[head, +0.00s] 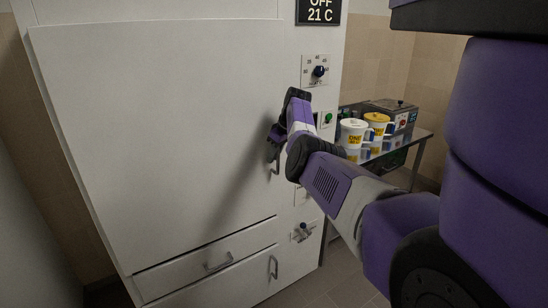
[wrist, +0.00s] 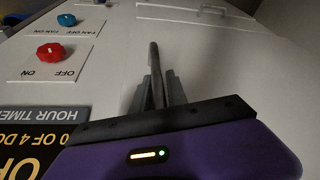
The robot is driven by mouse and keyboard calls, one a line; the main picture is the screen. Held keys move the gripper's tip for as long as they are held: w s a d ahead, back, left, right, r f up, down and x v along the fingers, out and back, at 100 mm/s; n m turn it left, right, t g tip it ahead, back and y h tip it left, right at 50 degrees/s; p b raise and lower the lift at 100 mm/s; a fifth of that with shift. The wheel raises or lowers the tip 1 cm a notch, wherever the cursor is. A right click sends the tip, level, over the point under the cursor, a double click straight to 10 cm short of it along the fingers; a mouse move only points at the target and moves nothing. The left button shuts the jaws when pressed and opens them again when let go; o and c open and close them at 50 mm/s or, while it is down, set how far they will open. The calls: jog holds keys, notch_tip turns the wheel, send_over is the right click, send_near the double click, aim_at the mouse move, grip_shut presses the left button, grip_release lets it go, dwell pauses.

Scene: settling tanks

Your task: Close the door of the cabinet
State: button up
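The cabinet's large white door (head: 150,130) fills the left of the head view. It looks close to the cabinet front, but I cannot tell whether a gap is left at its right edge. Its upright metal handle (head: 275,166) is near that edge, partly hidden by my gripper (head: 275,138). In the wrist view my gripper's grey fingers (wrist: 156,92) stand on both sides of the bar-shaped handle (wrist: 153,62), close against it. The door's white face also shows in the wrist view (wrist: 240,70).
Below the door are a drawer (head: 206,262) and another handle (head: 273,266). Right of the door are a dial (head: 319,71) and a dark display (head: 321,12). A metal table (head: 421,137) with several mugs stands at the right. The wrist view shows a red knob (wrist: 50,53).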

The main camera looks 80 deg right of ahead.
jog(key=v, duration=0.7)
jog(key=shift+r+b, duration=0.25)
jog(key=shift+b, duration=0.2)
jog(key=shift+s, duration=0.1)
